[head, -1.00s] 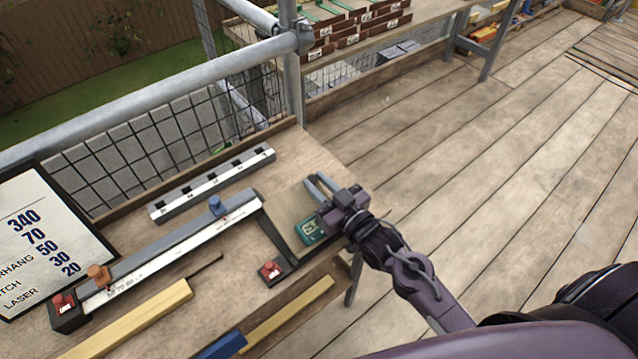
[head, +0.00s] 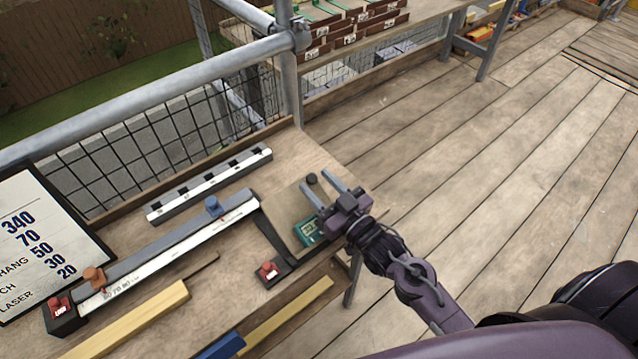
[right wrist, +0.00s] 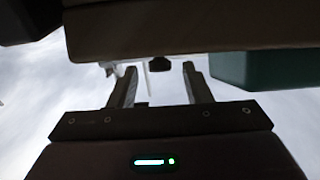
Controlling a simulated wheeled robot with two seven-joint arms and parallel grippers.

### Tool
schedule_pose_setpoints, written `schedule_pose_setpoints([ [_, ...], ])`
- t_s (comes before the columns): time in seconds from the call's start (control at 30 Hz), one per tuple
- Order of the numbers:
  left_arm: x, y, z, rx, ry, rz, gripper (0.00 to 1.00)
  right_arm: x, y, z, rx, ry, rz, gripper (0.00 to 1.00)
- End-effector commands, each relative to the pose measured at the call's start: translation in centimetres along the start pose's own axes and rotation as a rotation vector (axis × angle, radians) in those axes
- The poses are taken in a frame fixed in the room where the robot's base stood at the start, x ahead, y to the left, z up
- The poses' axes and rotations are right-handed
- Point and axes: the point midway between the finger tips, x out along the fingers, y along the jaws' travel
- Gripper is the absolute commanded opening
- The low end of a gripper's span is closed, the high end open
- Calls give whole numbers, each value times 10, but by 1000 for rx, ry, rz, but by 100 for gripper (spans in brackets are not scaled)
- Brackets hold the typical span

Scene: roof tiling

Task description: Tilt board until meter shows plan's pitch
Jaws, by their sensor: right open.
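The tan board (head: 288,207) lies on the workbench in a dark frame, at a slope I cannot judge. The teal meter (head: 309,231) sits on its right part; its reading is too small to make out. A dark round knob (head: 311,178) is at the board's far end. My right gripper (head: 315,177) is open, with a finger on either side of the knob. My left gripper is out of view.
A red-buttoned block (head: 268,271) is at the frame's near corner. A long gauge with a blue slider (head: 213,206) and an orange knob (head: 94,276) lies left of the board. A black-and-white bar (head: 208,185) lies behind it. Yellow strips (head: 130,318) lie in front.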

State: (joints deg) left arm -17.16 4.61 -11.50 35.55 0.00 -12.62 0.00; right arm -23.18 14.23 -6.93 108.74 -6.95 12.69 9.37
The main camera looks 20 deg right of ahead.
Motion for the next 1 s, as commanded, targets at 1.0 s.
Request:
schedule_pose_setpoints([
  [1.0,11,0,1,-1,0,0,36,-73,0,0,0,-1,0,44],
])
